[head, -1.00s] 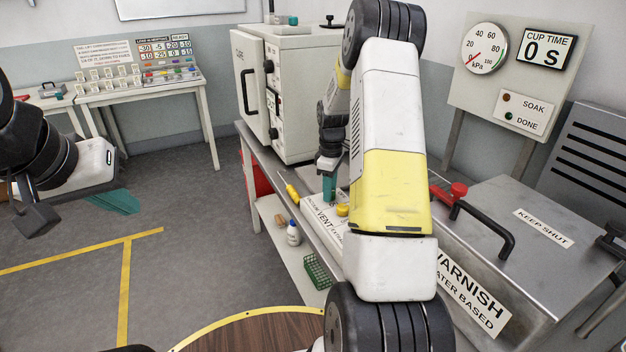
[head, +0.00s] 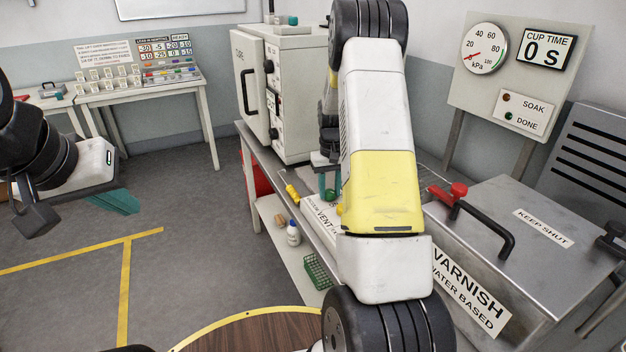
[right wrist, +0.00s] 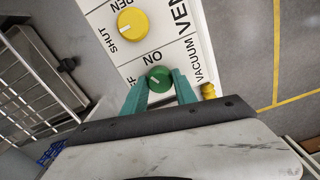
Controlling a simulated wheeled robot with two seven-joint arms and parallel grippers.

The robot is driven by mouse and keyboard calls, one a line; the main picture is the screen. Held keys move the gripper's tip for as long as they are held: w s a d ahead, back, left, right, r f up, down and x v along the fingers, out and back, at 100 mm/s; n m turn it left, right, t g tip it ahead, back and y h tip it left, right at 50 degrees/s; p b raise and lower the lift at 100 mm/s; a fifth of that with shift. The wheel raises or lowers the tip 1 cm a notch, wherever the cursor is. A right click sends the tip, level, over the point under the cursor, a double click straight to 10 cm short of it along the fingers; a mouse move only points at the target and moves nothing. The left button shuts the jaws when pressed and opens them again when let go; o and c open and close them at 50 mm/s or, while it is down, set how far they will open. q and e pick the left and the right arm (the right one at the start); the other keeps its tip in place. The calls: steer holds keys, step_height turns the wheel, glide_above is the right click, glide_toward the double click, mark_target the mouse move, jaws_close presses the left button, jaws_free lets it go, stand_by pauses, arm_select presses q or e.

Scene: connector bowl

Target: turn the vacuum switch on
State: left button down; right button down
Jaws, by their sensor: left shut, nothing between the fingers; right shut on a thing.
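The vacuum switch is a green round knob (right wrist: 158,78) with a pale pointer mark, on a white panel (right wrist: 180,50) lettered VACUUM. The word ON is printed beside it, and a partly hidden label ending in F lies on its other side. My right gripper (right wrist: 159,86) has its teal fingers on both sides of the knob, shut on it. In the head view my right arm hides much of the panel. My left gripper (head: 116,202) is shut and empty at the left, over the floor, far from the switch.
A yellow knob (right wrist: 132,24) marked OPEN and SHUT sits beside the switch. A gauge (head: 484,49) has its red needle low. The CUP TIME display (head: 546,51) reads 0 S. A metal varnish tank (head: 540,190) stands right; a cure oven (head: 290,90) stands behind.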

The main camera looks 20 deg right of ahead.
mark_target(330, 191)
steer(key=m, duration=0.5)
steer(key=shift+m, duration=0.4)
stand_by(0.3)
steer(key=c, duration=1)
jaws_free()
steer(key=shift+r, duration=0.1)
step_height(330, 191, up, 8)
steer(key=shift+f, duration=0.15)
